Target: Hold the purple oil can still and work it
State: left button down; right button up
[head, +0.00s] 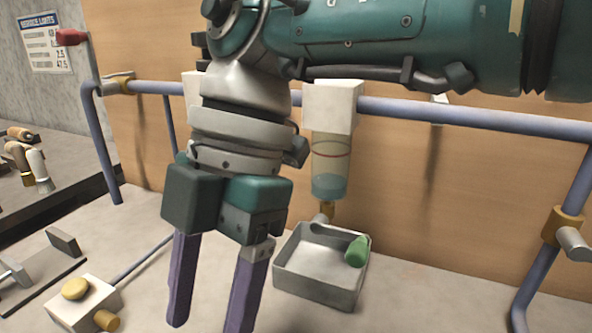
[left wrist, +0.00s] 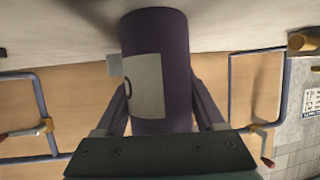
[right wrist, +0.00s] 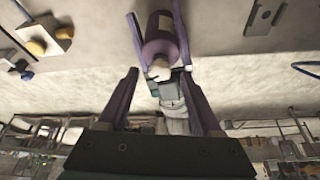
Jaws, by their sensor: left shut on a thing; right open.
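The purple oil can (left wrist: 158,60) fills the middle of the left wrist view, with a pale label on its side. My left gripper (left wrist: 160,92) is shut on it, one finger on each side. The can also shows in the right wrist view (right wrist: 158,42), with the left gripper's fingers around it. My right gripper (head: 208,322) is open and empty, its purple fingers hanging down in the head view. In the right wrist view, the can lies beyond and between the spread right fingers (right wrist: 163,100), apart from them. The head view shows neither the can nor my left gripper.
A grey tray (head: 305,291) holding a green piece (head: 356,251) stands below a clear cup of blue liquid (head: 331,165). A blue rail (head: 470,116) crosses the wooden panel. A white block with yellow knobs (head: 84,304) sits at lower left.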

jog(key=v, duration=1.1)
jog(key=shift+r, duration=0.1)
jog(key=s+a+n+t+h, duration=0.2)
jog(key=s+a+n+t, duration=0.15)
jog(key=s+n, duration=0.2)
jog(key=shift+n, duration=0.25)
jog(key=f, duration=0.7)
jog(key=w+f, duration=0.1)
jog(key=f, duration=0.3)
jog(key=shift+d+f, duration=0.15)
jog(key=shift+d, duration=0.1)
grip_shut()
